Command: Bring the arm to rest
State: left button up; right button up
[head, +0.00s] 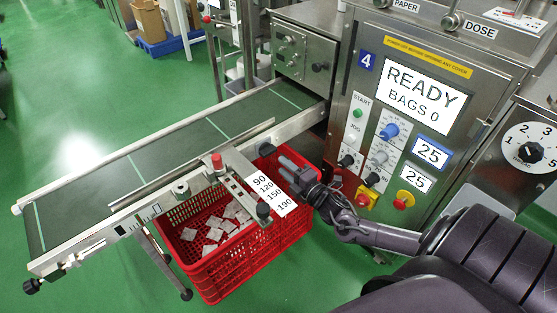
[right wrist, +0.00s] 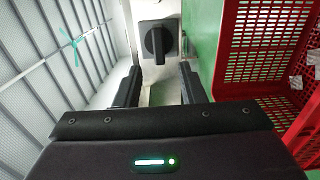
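My right arm comes in from the lower right in the head view. Its gripper (head: 287,168) points left, over the right side of the red crate and close to the white scale plate. In the right wrist view the two dark fingers (right wrist: 158,84) stand apart with nothing held between them. A black knob (right wrist: 158,42) on a grey plate shows ahead of the gap, apart from the fingertips. My left gripper is not in view.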

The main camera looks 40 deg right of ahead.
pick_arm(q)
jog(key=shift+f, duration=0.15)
pick_arm(e)
jog(key=shift+s, duration=0.25)
